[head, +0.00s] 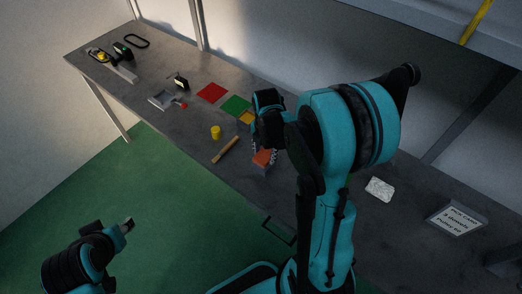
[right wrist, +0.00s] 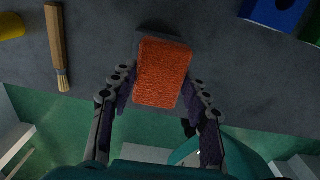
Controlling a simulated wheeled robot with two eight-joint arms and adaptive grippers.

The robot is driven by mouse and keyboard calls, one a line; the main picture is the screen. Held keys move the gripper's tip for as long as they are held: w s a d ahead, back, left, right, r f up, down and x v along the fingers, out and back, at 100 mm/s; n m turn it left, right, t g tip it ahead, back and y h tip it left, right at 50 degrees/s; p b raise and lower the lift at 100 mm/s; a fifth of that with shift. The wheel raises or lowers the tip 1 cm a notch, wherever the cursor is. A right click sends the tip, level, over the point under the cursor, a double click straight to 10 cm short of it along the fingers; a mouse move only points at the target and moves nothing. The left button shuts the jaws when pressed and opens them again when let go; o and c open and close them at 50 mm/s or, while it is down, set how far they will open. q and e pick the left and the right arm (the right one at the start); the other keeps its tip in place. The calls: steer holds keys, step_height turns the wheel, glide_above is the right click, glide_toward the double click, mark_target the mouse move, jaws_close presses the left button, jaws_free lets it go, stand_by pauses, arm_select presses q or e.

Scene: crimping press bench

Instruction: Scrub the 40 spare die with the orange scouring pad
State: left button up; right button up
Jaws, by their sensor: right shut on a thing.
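The orange scouring pad (right wrist: 163,73) lies between the fingers of my right gripper (right wrist: 158,98) in the right wrist view, and the gripper is shut on it. In the head view the pad (head: 264,157) shows just below my right gripper, over the front part of the bench. A dark grey edge (right wrist: 165,32) shows behind the pad; I cannot tell what it belongs to. I cannot pick out the 40 spare die; no marking is readable. My left gripper (head: 126,225) is over the green floor, away from the bench, and its finger opening is unclear.
A wooden brush (head: 225,150) and a yellow cylinder (head: 215,132) lie left of the pad. Red (head: 211,93) and green (head: 236,106) squares are behind. A blue object (right wrist: 275,12) is at the wrist view's top right. A white cloth-like piece (head: 380,189) and a card (head: 457,218) lie right.

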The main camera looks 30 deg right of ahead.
steer(key=shift+s+d, duration=0.3)
steer(key=shift+s, duration=0.3)
steer(key=shift+w+a, duration=0.2)
steer(key=shift+w, duration=0.45)
steer(key=shift+w+a, duration=0.15)
steer(key=shift+w, duration=0.45)
steer(key=shift+w+a+b, duration=0.35)
steer(key=shift+w, duration=0.05)
steer(key=shift+s+d+f, duration=0.15)
steer(key=shift+s, duration=0.45)
steer(key=shift+s+d+f, duration=0.1)
steer(key=shift+s+d, duration=0.05)
steer(key=shift+s, duration=0.4)
steer(key=shift+c, duration=1.1)
steer(key=shift+s+d+r, duration=0.15)
steer(key=shift+s+d, duration=0.35)
steer(key=shift+s, duration=0.15)
jaws_close()
steer(key=shift+w+a, duration=0.25)
steer(key=shift+w, duration=0.45)
steer(key=shift+w+a, duration=0.2)
steer(key=shift+w, duration=0.5)
steer(key=shift+w+a+b, duration=0.35)
steer(key=shift+w+a, duration=0.05)
steer(key=shift+w, duration=0.05)
